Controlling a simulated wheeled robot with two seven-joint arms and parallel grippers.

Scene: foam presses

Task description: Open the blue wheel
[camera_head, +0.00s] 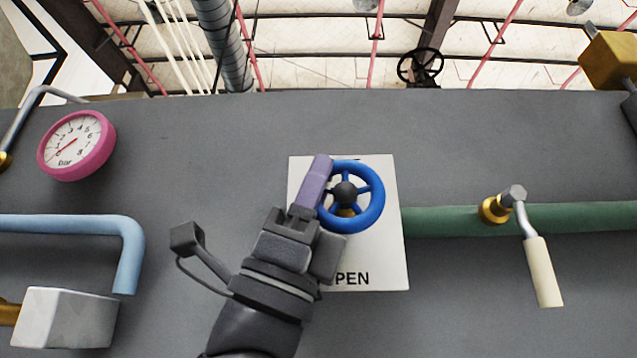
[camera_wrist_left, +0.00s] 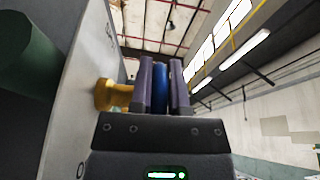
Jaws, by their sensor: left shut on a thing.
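The blue wheel (camera_head: 378,207) is a spoked handwheel with a dark hub. It stands in front of a white plate (camera_head: 390,255) on the grey panel, and the letters "PEN" show at the plate's lower edge. My left gripper (camera_head: 318,182) reaches up from below and is shut on the wheel's left rim. In the left wrist view the purple fingers (camera_wrist_left: 161,85) stand on both sides of the blue rim (camera_wrist_left: 160,88), with the brass stem (camera_wrist_left: 112,95) to their left. The fingers hide part of the rim. My right gripper is not in view.
A green pipe (camera_head: 450,221) with a cream-handled crank (camera_head: 542,270) runs to the right of the plate. A pink-rimmed gauge (camera_head: 76,145), a light blue pipe (camera_head: 70,224) and a white block (camera_head: 65,317) are on the left. The panel above the wheel is bare.

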